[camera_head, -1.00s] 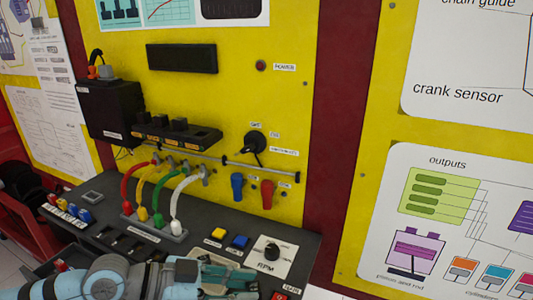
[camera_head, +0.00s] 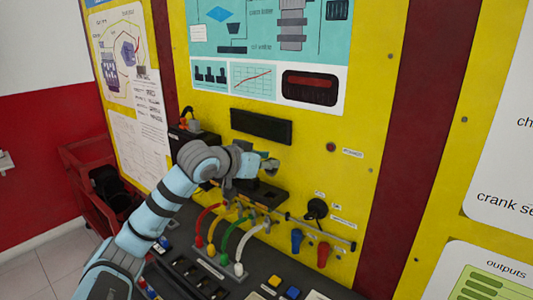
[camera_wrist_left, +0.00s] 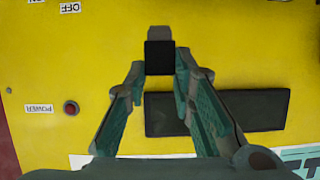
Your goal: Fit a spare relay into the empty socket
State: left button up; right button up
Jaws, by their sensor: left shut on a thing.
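My left gripper (camera_head: 267,162) is raised in front of the yellow panel, above the black relay strip (camera_head: 270,195). In the left wrist view its fingers (camera_wrist_left: 159,72) are shut on a small black block with a grey end, the relay (camera_wrist_left: 160,57). In the head view the relay is hard to make out at the fingertips. The right end of the strip shows below the gripper; my arm hides much of the rest. I cannot clearly make out the empty socket. My right gripper is not in view.
Red, yellow, green and white leads (camera_head: 240,252) arch from the console to the panel below the strip. A black display (camera_head: 262,126) is behind and above the gripper. The key switch (camera_head: 316,209) and blue and red connectors (camera_head: 297,241) are to the right.

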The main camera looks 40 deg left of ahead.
aim_at(266, 199)
pick_arm(q)
notch_tip(266, 199, down, 6)
jog(key=b, duration=0.5)
jog(key=shift+r+b, duration=0.2)
jog(key=shift+b, duration=0.1)
jog(key=shift+f, duration=0.2)
jog(key=shift+s+r+p, duration=0.1)
jog(key=shift+p, duration=0.2)
jog(key=shift+f+b, duration=0.55)
jog(key=shift+f, duration=0.3)
jog(key=o, duration=0.8)
jog(key=shift+c, duration=0.2)
